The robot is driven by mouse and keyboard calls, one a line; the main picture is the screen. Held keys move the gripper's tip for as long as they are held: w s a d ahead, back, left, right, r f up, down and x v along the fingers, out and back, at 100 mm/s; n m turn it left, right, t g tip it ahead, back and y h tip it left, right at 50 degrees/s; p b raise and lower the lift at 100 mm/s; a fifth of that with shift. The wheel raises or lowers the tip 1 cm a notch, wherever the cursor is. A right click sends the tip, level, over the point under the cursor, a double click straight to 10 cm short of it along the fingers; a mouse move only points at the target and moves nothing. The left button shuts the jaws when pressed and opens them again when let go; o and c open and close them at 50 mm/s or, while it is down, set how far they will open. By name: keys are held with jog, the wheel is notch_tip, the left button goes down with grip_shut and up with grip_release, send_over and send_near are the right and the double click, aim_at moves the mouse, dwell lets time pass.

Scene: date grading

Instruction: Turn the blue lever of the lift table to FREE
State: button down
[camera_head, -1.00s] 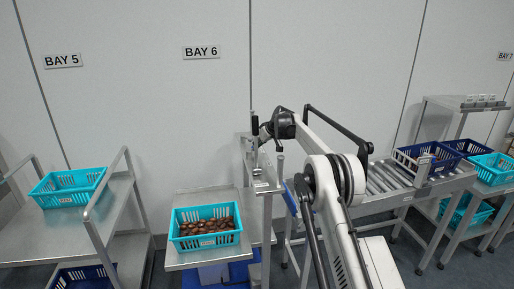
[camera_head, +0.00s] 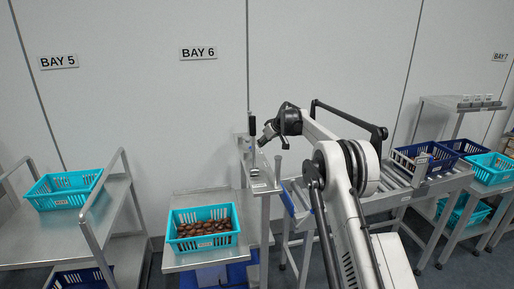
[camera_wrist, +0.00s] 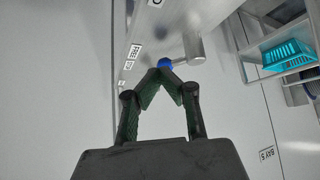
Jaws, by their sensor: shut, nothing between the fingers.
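In the wrist view, the blue lever end (camera_wrist: 165,64) shows just beyond my fingertips, beside a grey metal cylinder (camera_wrist: 194,48). A FREE label (camera_wrist: 134,51) is on the panel to its left, with another small label (camera_wrist: 128,65) below it. My gripper (camera_wrist: 160,73) is shut and empty, its tips close to the blue part; I cannot tell if they touch. In the head view, my gripper (camera_head: 265,141) points down-left above the post top (camera_head: 262,187). The blue lever is not clear there.
A turquoise crate of dates (camera_head: 175,240) stands on a steel table (camera_head: 184,263) left of the post. A roller conveyor (camera_head: 390,180) is to the right, with blue and turquoise crates beyond. Upright rods (camera_head: 278,168) rise near my gripper.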

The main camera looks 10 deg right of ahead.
jog(key=w+d+v, duration=0.1)
jog(key=d+v, duration=0.1)
jog(key=v, duration=0.7)
jog(key=s+a+r+m+h, duration=0.1)
jog(key=s+a+r+m, duration=0.15)
jog(key=s+r, duration=0.9)
jog(key=s+a+r+h+b, duration=0.1)
jog(key=s+a+r, duration=0.1)
jog(key=s, duration=1.8)
jog(key=s+f+m, duration=0.1)
jog(key=s+f, duration=0.4)
jog(key=s, duration=0.6)
jog(key=s+f+m+h, duration=0.1)
jog(key=s+f, duration=0.3)
jog(key=s, duration=0.8)
jog(key=s+f+m+h, duration=0.1)
jog(key=s+f, duration=0.4)
jog(key=s, duration=0.6)
jog(key=shift+s+d+f+m+t+b, duration=0.15)
jog(key=shift+f+m+t+b, duration=0.2)
jog(key=shift+m, duration=0.3)
